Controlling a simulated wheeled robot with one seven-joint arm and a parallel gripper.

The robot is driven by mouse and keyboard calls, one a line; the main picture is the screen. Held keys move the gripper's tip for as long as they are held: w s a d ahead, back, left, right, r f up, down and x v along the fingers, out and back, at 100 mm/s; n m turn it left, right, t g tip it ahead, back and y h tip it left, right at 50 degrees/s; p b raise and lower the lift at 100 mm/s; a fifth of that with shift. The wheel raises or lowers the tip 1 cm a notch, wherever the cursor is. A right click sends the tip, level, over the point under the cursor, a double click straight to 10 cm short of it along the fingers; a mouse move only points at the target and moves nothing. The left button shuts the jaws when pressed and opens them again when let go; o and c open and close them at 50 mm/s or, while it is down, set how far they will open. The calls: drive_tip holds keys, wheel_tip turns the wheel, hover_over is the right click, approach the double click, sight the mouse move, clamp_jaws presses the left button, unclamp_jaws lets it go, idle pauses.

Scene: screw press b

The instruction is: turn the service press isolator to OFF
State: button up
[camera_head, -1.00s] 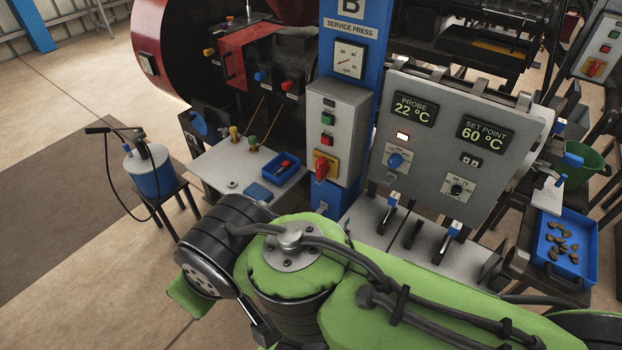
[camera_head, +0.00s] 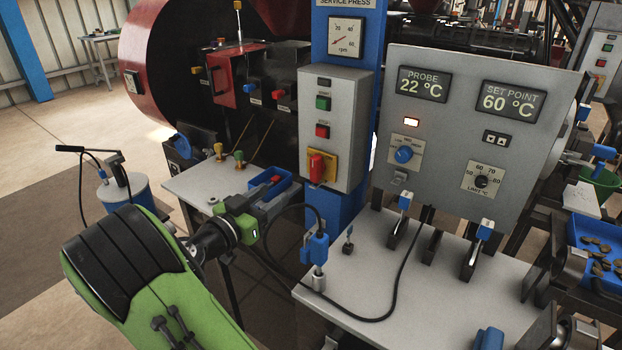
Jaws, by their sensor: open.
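The service press isolator is a red rotary handle (camera_head: 317,168) on a yellow plate, low on the grey control box (camera_head: 342,125) of the blue post. Its handle stands about upright; the lettering around it is too small to read. My gripper (camera_head: 288,196) is at the end of the green arm, left of and below the isolator, over the right edge of the small grey table. It is open and apart from the handle. The fingertips are small and partly overlap the blue tray behind them.
A green button (camera_head: 323,103) and a red button (camera_head: 322,131) sit above the isolator. A blue tray (camera_head: 287,179) lies close by my gripper. The grey probe panel (camera_head: 455,150) stands to the right, with levers and a loose black cable below it.

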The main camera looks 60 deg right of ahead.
sight(313, 164)
drive_tip(key=s+d, duration=0.1)
drive_tip(key=d, duration=0.9)
drive_tip(key=s+d+p, duration=0.1)
drive_tip(key=d, duration=0.4)
drive_tip(key=shift+s+d+r, duration=0.15)
drive_tip(key=shift+s+d, duration=0.1)
drive_tip(key=shift+s, duration=0.05)
drive_tip(key=c, duration=0.9)
